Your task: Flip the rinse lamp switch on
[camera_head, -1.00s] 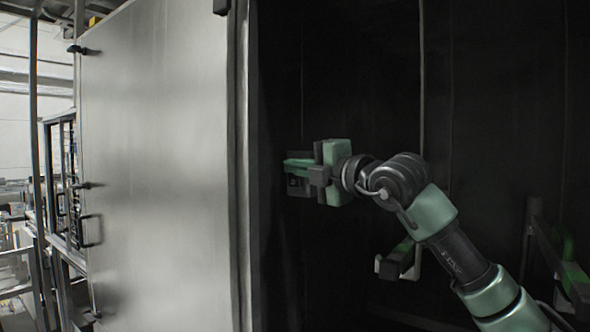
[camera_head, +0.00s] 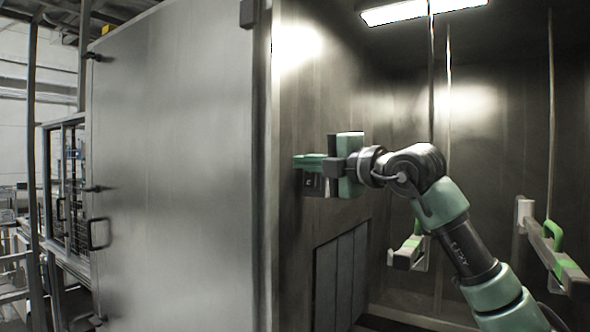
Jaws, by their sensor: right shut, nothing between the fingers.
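The rinse lamp switch (camera_head: 313,184) is a small dark box on the inner left wall of the chamber, partly hidden by my gripper. My right gripper (camera_head: 303,162) is shut and empty, its green fingertips pointing left at the top of the switch box. I cannot tell whether they touch it. The lamp (camera_head: 422,11) on the chamber ceiling is lit bright white. My left gripper is not in view.
A steel door (camera_head: 170,165) with a handle fills the left. Dark panels (camera_head: 341,276) sit low on the inner wall. Rails with green parts (camera_head: 555,258) stand at the lower right. The chamber's middle holds my right arm.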

